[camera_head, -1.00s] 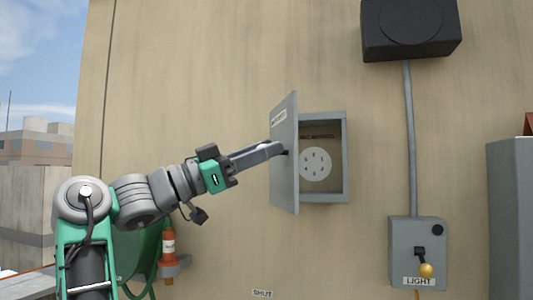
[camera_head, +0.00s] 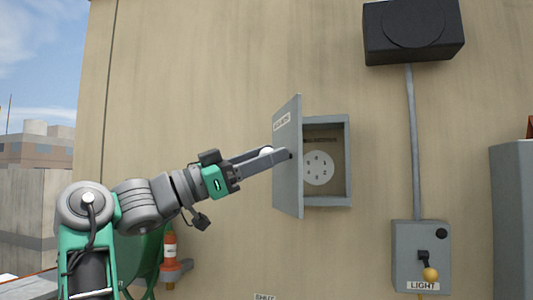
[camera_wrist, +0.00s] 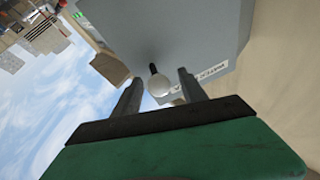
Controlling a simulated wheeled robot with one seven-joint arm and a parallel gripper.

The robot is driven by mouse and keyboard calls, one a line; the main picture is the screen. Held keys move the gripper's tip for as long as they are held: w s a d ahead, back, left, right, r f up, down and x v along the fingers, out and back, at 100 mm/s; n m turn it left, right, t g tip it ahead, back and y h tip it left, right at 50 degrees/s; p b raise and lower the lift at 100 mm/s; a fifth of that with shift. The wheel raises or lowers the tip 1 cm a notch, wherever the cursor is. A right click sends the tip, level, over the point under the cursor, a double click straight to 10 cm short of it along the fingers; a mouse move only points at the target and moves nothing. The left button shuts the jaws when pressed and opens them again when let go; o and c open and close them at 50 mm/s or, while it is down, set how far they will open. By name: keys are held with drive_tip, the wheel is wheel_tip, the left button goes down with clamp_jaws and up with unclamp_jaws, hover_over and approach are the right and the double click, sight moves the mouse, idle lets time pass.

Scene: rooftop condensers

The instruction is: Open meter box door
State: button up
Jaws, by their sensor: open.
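The grey meter box (camera_head: 348,165) is fixed to the wall. Its door (camera_head: 287,190) stands wide open, swung out to the left side, and also shows in the wrist view (camera_wrist: 185,30). A round white knob (camera_wrist: 158,86) on a short dark stem stands out from the door's labelled face; it also shows in the head view (camera_head: 266,151). My gripper (camera_head: 284,154) is open at the door's outer face. In the wrist view its fingers (camera_wrist: 160,78) lie either side of the knob, with gaps visible. Contact with the knob cannot be told.
Inside the box is a pale round disc (camera_head: 318,168) with holes. To the right are a light switch box (camera_head: 408,262), a conduit (camera_head: 412,140) and a black unit (camera_head: 413,30). The wall between is clear.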

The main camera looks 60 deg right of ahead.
sight(290, 126)
wheel_tip(290, 126, up, 4)
drive_tip(key=p, duration=0.4)
drive_tip(key=s+a+r+p, duration=0.1)
drive_tip(key=s+a+r, duration=0.7)
drive_tip(key=a, duration=0.3)
drive_tip(key=shift+a+r+p, duration=0.35)
drive_tip(key=shift+r+p, duration=0.05)
drive_tip(key=shift+r, duration=0.1)
drive_tip(key=shift+w, duration=0.1)
